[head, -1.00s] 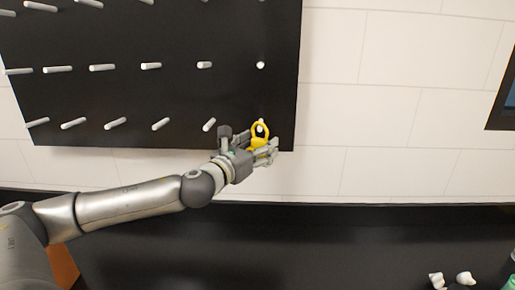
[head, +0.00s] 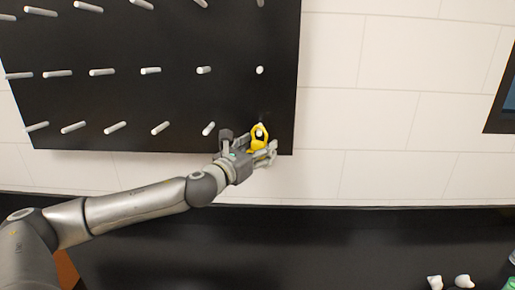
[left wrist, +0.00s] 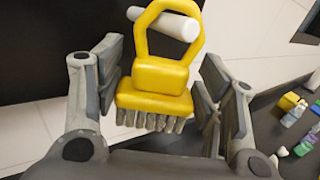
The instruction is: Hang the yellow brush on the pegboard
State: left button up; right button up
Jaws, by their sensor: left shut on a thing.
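The yellow brush (head: 258,144) is at the lower right corner of the black pegboard (head: 160,100). My left gripper (head: 252,149) is shut on it. In the left wrist view the brush (left wrist: 160,75) stands between the two fingers, with its loop handle up and grey bristles down. A white peg (left wrist: 172,24) crosses the loop's opening and appears to pass through it, its end pointing right. In the head view the peg's tip (head: 260,133) shows inside the loop. My right gripper is not in view.
Several bare white pegs stick out of the board in rows, one (head: 208,129) just left of my gripper. White wall tiles (head: 370,120) lie to the right. The dark counter (head: 300,245) below is mostly clear. Several small coloured items (left wrist: 293,118) lie on it.

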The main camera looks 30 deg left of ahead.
pick_arm(q)
jog(key=o, duration=1.1)
jog(key=shift+s+f, duration=0.1)
jog(key=shift+s, duration=0.4)
jog(key=s, duration=1.1)
jog(key=shift+d, duration=0.15)
